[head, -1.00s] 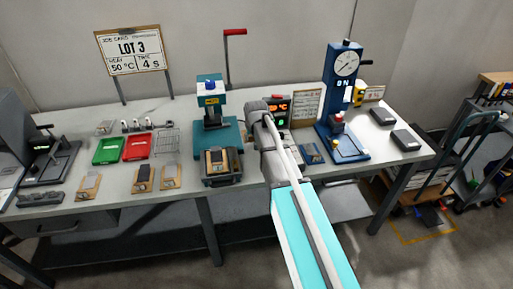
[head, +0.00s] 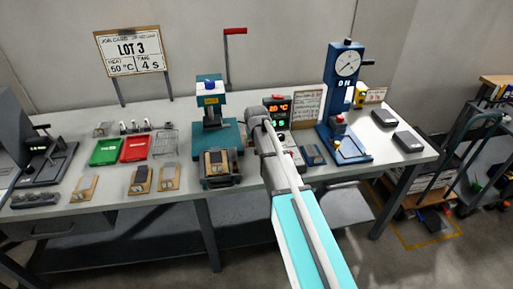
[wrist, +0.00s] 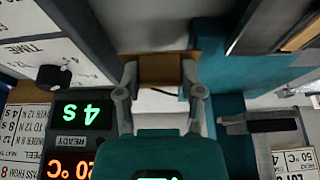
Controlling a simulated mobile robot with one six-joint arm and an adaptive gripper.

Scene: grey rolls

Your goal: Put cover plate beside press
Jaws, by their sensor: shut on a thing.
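My gripper (wrist: 160,74) is shut on a flat brown piece (wrist: 160,68), seen between its fingertips in the wrist view; I take it to be the cover plate. In the head view my own arm hides the gripper and the piece. The arm's end stands between the teal press (head: 213,132) and the controller with lit digits. The teal press is close by; its teal body also shows in the wrist view (wrist: 228,112). A blue press with a round gauge (head: 346,64) stands farther right. I cannot tell whether the held piece touches anything.
The controller (head: 278,110) reads 20 °C and 4 S, with READY in the wrist view. Green (head: 105,152) and red (head: 136,149) trays and several small wooden boards lie left. Dark boxes (head: 408,141) lie far right.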

